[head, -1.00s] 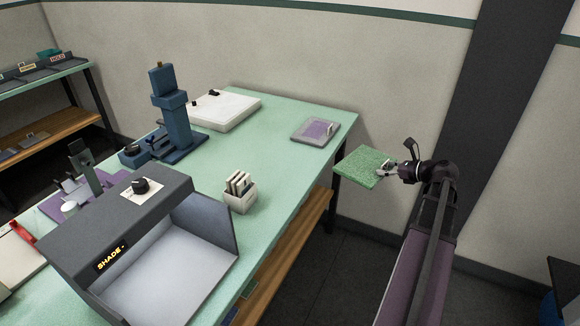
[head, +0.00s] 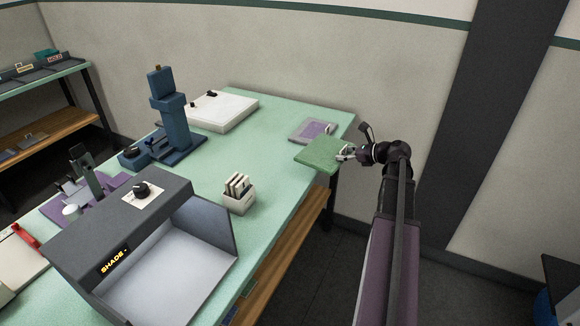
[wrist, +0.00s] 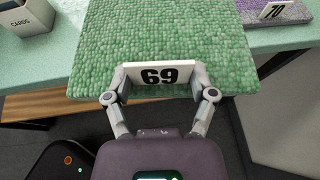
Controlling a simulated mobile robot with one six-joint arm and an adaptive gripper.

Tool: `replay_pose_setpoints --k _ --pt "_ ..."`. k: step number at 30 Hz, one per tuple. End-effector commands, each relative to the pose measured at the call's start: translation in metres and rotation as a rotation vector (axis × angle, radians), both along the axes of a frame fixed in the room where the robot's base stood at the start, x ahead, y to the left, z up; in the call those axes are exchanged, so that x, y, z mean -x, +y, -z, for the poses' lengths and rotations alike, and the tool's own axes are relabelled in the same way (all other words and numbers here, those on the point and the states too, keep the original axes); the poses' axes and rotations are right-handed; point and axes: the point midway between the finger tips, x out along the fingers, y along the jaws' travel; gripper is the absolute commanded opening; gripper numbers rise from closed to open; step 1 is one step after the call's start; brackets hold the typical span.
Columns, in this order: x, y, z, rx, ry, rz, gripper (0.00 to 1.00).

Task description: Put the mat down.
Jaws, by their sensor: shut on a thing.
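The green tufted mat (head: 318,154) is held out flat by my gripper (head: 346,152) over the right edge of the bench. The fingers of my gripper (wrist: 160,84) are shut on this tag from both sides. The mat covers part of the bench edge and part of a purple mat (head: 309,130) behind it. I cannot tell how high the green mat is above the bench top.
The green bench top (head: 270,165) has free room left of the mat. A white card box (head: 239,193), a grey shade box (head: 125,235), a blue column device (head: 172,115) and a white flat unit (head: 222,110) stand on it.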

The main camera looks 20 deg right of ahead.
Motion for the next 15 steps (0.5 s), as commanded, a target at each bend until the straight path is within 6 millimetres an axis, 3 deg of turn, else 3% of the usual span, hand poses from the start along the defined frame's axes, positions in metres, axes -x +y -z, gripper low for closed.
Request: replay_pose_setpoints --k 6,15 --pt "-0.047 0.051 -0.013 0.001 0.0 -0.071 0.16" --pt "-0.078 0.092 -0.02 0.001 0.001 -0.121 0.16"
